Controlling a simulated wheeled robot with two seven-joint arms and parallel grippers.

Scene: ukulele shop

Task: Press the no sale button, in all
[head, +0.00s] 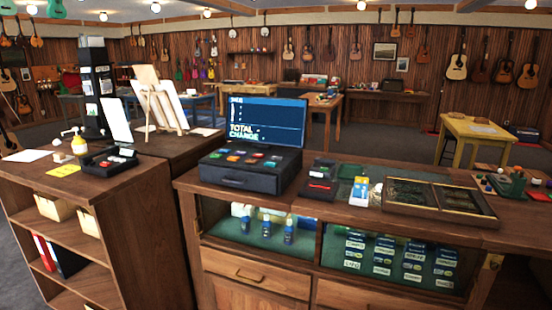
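A dark cash register (250,172) stands on the wooden counter near the middle of the head view. Its blue screen (266,120) shows the words TOTAL and CHANGE. Several coloured buttons, red, orange, green and blue, sit in rows on its top. Their labels are too small to read, so I cannot tell which is the no sale button. The drawer front (235,180) below looks shut. Neither of my grippers is in view.
Dark floor shows behind.

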